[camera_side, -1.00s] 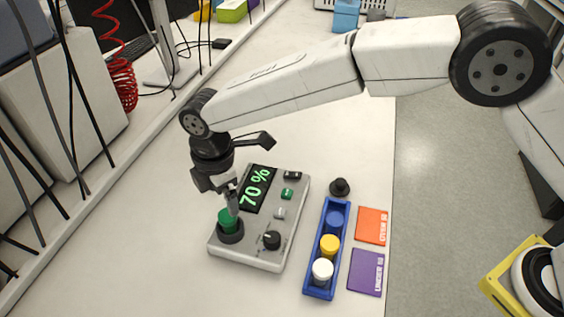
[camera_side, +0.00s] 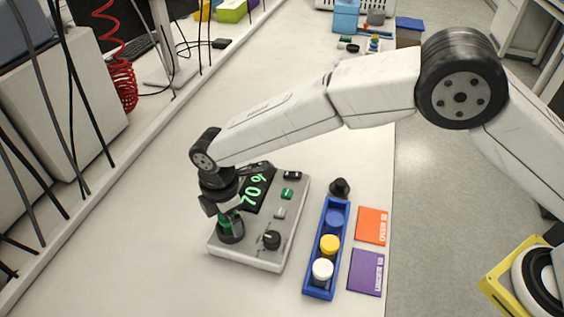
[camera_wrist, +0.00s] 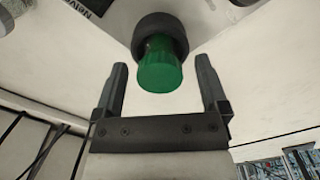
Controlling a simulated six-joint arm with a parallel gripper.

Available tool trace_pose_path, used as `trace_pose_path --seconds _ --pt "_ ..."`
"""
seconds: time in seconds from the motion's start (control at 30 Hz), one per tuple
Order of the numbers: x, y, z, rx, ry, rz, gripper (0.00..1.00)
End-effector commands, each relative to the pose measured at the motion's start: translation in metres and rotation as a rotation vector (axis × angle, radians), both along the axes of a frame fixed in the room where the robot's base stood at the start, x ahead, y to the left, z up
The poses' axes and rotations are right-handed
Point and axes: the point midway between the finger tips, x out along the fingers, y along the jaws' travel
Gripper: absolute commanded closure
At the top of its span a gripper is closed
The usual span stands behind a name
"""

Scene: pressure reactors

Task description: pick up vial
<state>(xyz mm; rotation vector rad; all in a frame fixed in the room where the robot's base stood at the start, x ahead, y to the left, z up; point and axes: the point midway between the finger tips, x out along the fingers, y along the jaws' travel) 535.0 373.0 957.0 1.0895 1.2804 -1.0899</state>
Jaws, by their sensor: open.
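The green-capped vial (camera_wrist: 160,66) stands in the dark round socket of the grey device; in the side view the vial (camera_side: 226,224) shows partly behind my gripper. In the wrist view my gripper (camera_wrist: 161,78) is open, with one finger on each side of the green cap and a gap on both sides. In the side view my gripper (camera_side: 222,212) is down at the socket, and its fingertips are partly hidden.
The grey device (camera_side: 245,257) has a display reading 70 %, partly covered by my wrist, and a black knob (camera_side: 271,240). A blue rack (camera_side: 311,292) to its right holds yellow- and white-capped vials. Orange (camera_side: 372,226) and purple (camera_side: 366,272) cards lie beside it.

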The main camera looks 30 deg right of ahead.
Motion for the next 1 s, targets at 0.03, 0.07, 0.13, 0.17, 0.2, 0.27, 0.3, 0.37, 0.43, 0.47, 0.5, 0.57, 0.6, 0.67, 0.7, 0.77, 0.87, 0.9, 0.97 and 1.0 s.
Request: trace_pose_path --seconds 0.03,0.07,0.13,0.17,0.2,0.27,0.3,0.37,0.43,0.47,0.5,0.57,0.6,0.67,0.7,0.77,0.87,0.9,0.97,1.0 --pt "0.0002 0.0 -0.0034 0.0 -0.001 0.0 0.06" --pt "0.0003 0.0001 -0.0047 0.0 -0.001 0.0 0.06" --pt "0.0004 0.0002 -0.0064 0.001 -0.002 0.0 0.06" --pt "0.0004 0.0002 -0.0067 0.001 -0.002 0.0 0.06" --pt "0.0005 0.0002 -0.0067 0.001 -0.002 0.0 0.06" --pt "0.0005 0.0002 -0.0065 0.001 -0.002 0.0 0.06" --pt "0.0004 0.0002 -0.0065 0.001 -0.002 0.0 0.06" --pt "0.0004 0.0002 -0.0064 0.001 -0.002 0.0 0.06" --pt "0.0004 0.0002 -0.0063 0.001 -0.002 0.0 0.06" --pt "0.0004 0.0002 -0.0063 0.001 -0.002 0.0 0.06" --pt "0.0004 0.0002 -0.0062 0.001 -0.002 0.0 0.06" --pt "0.0004 0.0002 -0.0062 0.001 -0.002 0.0 0.06" --pt "0.0004 0.0001 -0.0061 0.001 -0.002 0.0 0.06" --pt "0.0004 0.0001 -0.0061 0.001 -0.002 0.0 0.26" --pt "0.0004 0.0001 -0.0061 0.001 -0.002 0.0 0.38" --pt "0.0004 0.0001 -0.0061 0.001 -0.002 0.0 0.57" --pt "0.0004 0.0001 -0.0061 0.001 -0.002 0.0 0.89" --pt "0.0004 0.0001 -0.0061 0.001 -0.002 0.0 1.0" --pt "0.0005 0.0002 -0.006 0.001 -0.002 0.0 1.0" --pt "0.0005 0.0002 -0.006 0.001 -0.002 0.0 1.0"
